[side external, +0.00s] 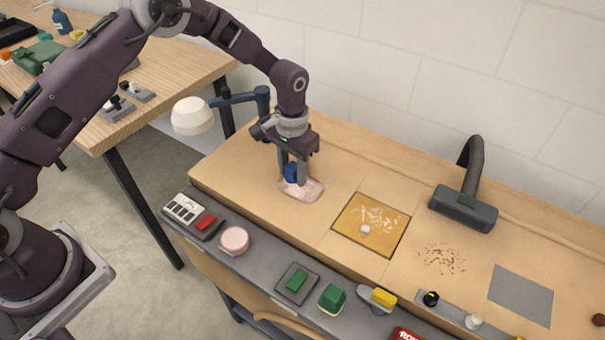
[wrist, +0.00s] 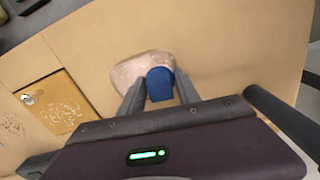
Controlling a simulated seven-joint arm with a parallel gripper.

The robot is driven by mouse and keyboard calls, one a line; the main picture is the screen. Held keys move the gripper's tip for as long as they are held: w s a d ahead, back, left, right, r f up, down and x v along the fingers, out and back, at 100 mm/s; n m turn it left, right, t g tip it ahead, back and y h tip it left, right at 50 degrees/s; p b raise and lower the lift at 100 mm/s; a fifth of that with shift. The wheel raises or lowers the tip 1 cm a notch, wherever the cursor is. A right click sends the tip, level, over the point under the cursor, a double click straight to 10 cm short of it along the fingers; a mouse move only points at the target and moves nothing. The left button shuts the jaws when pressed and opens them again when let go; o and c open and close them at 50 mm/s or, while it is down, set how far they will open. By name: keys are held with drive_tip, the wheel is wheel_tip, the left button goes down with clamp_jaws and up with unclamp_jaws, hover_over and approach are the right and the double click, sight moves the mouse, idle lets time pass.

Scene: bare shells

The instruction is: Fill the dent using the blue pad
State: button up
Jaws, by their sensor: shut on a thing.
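My gripper (side external: 292,175) points down over the wooden bench and is shut on the blue pad (side external: 290,173). The blue pad also shows between my fingers in the wrist view (wrist: 160,84). Under and around the pad is a pale pinkish patch (side external: 305,190) on the bench, which also shows in the wrist view (wrist: 128,72). The pad is at or just above this patch; I cannot tell whether they touch. A dent is not visible, and the pad and fingers hide part of the patch.
A dark nozzle on a curved arm (side external: 464,208) stands farther right. A front ledge holds a pink round tub (side external: 234,241) and a green block (side external: 332,298). A white lamp (side external: 192,116) is behind left.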

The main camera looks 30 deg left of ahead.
sight(320, 198)
drive_tip(key=shift+a, duration=1.45)
drive_tip(key=shift+d, duration=5.45)
drive_tip(key=shift+s, duration=0.4)
drive_tip(key=shift+a, duration=5.35)
drive_tip(key=shift+d, duration=5.05)
drive_tip(key=shift+d+r, duration=0.1)
drive_tip(key=shift+d, duration=0.2)
wheel_tip(320, 198, up, 8)
